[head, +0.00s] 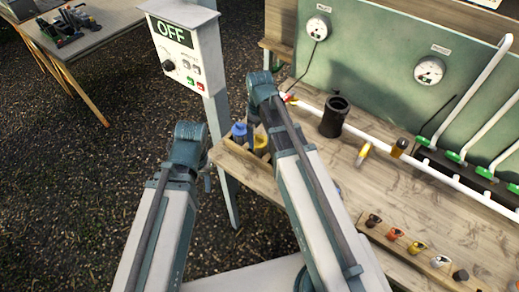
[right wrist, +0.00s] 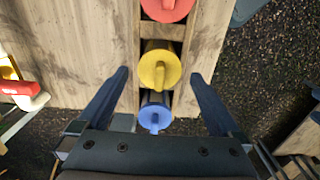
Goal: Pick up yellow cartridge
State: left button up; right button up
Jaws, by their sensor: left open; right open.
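The yellow cartridge (right wrist: 159,66) sits in the middle of a row in a wooden rack (right wrist: 172,31), seen from above with a raised grip on its cap. Its yellow top also shows in the head view (head: 261,141), partly hidden by my right arm. A blue cartridge (right wrist: 155,115) and a red cartridge (right wrist: 166,8) sit on either side of it. My right gripper (right wrist: 159,76) is open, its fingertips apart to the left and right of the yellow cap's lower edge, holding nothing. My left gripper (head: 207,180) is small and partly hidden beside the bench, open and empty.
The wooden bench (head: 317,150) carries a black cup (head: 335,117), a loose yellow-tipped piece (head: 363,152), an amber piece (head: 399,147) and a white pipe (head: 383,137). A control box marked OFF (head: 187,50) stands on a post behind my arms. Gravel lies left of the bench.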

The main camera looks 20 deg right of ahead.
aim_at(259, 140)
notch_tip(259, 140, down, 5)
jog(key=b, duration=0.4)
jog(key=shift+r, duration=0.15)
jog(key=c, duration=1.3)
jog(key=shift+r, duration=0.1)
notch_tip(259, 140, up, 10)
jog(key=p, duration=1)
jog(key=shift+r+p, duration=2.45)
